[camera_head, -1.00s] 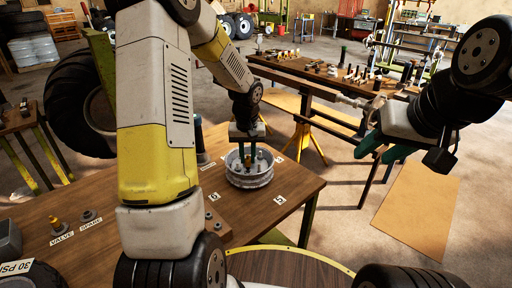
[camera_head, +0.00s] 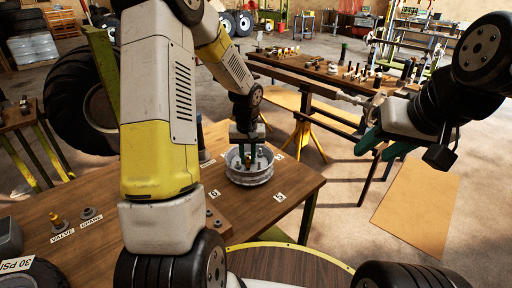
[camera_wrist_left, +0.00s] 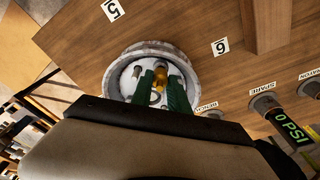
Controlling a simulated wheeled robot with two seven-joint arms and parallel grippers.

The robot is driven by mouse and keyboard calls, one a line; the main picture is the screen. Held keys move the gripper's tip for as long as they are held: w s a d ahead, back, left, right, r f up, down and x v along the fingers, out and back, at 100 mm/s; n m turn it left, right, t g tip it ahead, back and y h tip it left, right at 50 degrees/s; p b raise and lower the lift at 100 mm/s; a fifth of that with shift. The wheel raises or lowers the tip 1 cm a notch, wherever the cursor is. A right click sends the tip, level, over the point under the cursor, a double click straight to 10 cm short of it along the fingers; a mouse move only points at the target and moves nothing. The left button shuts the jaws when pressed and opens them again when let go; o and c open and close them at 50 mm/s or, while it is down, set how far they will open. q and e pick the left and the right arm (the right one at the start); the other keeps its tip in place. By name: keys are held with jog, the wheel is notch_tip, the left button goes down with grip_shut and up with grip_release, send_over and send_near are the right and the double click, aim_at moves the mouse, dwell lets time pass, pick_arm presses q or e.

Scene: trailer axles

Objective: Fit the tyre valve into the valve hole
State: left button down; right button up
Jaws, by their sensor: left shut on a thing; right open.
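A pale grey metal wheel rim (camera_head: 249,174) lies flat on the wooden table (camera_head: 290,188). It also shows in the left wrist view (camera_wrist_left: 115,78). My left gripper (camera_head: 247,156) points down into the rim's top. In the left wrist view its green fingers (camera_wrist_left: 161,88) are shut on a small yellow piece (camera_wrist_left: 160,78), which looks like the tyre valve. The valve hole is hidden, and I cannot tell whether the yellow piece touches the rim. A yellow-tipped piece (camera_head: 56,219) stands by the VALVE label. My right gripper (camera_head: 376,147) is open and empty, away at the right.
A grey piece (camera_head: 88,213) sits by the SPARE label. Number cards (camera_head: 279,197) lie around the rim. A wooden block with small fittings (camera_head: 210,217) is nearer me. A big dark tyre (camera_head: 75,105) stands at the left. A second bench (camera_head: 320,75) stands behind.

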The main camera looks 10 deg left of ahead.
pick_arm(q)
jog(key=shift+f, duration=0.6)
jog(key=c, duration=1.2)
grip_release()
jog(key=shift+r, duration=0.1)
jog(key=s+r+m+t, duration=0.1)
jog(key=s+r, duration=0.3)
jog(key=r, duration=0.5)
jog(key=s+r+t, duration=0.1)
jog(key=s+r, duration=0.3)
jog(key=r, duration=0.4)
jog(key=s+r+t, duration=0.1)
jog(key=s+r, duration=0.1)
jog(key=s, duration=0.3)
jog(key=s+d+r+m+t+h, duration=0.1)
jog(key=s+r, duration=0.2)
jog(key=s, duration=0.2)
jog(key=s+d+r+m+h, duration=0.1)
jog(key=s+r, duration=0.2)
jog(key=s, duration=0.3)
jog(key=shift+d+t, duration=0.1)
jog(key=shift+t, duration=0.3)
